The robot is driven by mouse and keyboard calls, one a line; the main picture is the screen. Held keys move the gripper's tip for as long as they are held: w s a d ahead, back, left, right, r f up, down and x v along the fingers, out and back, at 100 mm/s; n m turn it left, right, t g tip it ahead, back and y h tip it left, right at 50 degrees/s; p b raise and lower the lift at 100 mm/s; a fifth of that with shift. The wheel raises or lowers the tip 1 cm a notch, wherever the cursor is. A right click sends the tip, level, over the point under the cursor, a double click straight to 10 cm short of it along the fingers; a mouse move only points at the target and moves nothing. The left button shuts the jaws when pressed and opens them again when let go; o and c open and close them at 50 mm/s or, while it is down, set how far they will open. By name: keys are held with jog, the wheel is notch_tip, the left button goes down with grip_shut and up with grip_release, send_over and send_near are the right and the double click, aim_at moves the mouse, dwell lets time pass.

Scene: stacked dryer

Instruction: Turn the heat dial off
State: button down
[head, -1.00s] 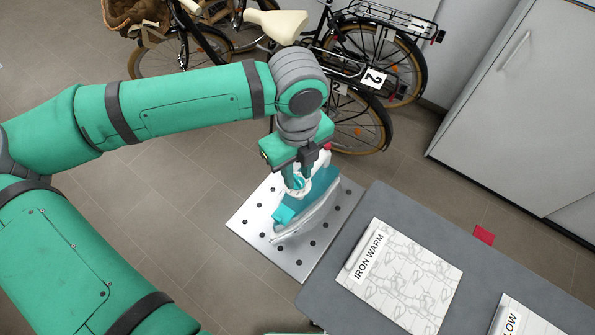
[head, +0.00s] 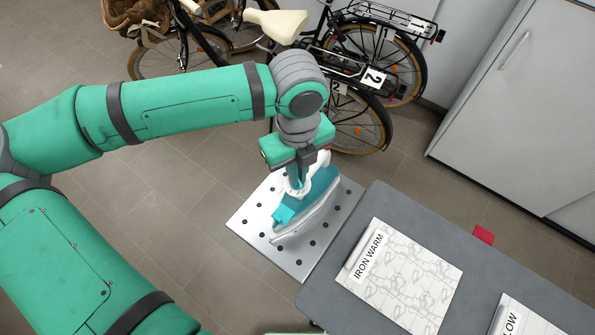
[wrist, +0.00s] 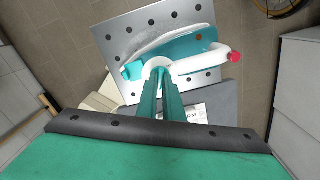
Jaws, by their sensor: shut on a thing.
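The iron, teal and white, sits on a metal plate with dark holes (head: 255,222). Its teal body (head: 322,190) also shows in the wrist view (wrist: 185,47), with a white handle (wrist: 205,65) ending in a red tip. The heat dial looks like the white round part (wrist: 153,66) at the handle's near end. My gripper (head: 296,186) points down at it. Its two green fingers (wrist: 161,76) are close together and shut on this dial. The fingertips cover part of the dial, and no markings on it can be read.
A grey ironing board (head: 365,215) stands right of the plate, with an "IRON WARM" sheet (head: 402,275) on it. Bicycles (head: 365,65) stand behind the arm. A grey cabinet (head: 530,100) is at the right. Tiled floor is clear left of the plate.

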jog(key=m, duration=0.6)
jog(key=shift+m, duration=0.4)
jog(key=m, duration=0.6)
dwell(0.4)
jog(key=c, duration=1.9)
grip_release()
notch_tip(320, 180, up, 11)
jog(key=shift+w+f, duration=0.1)
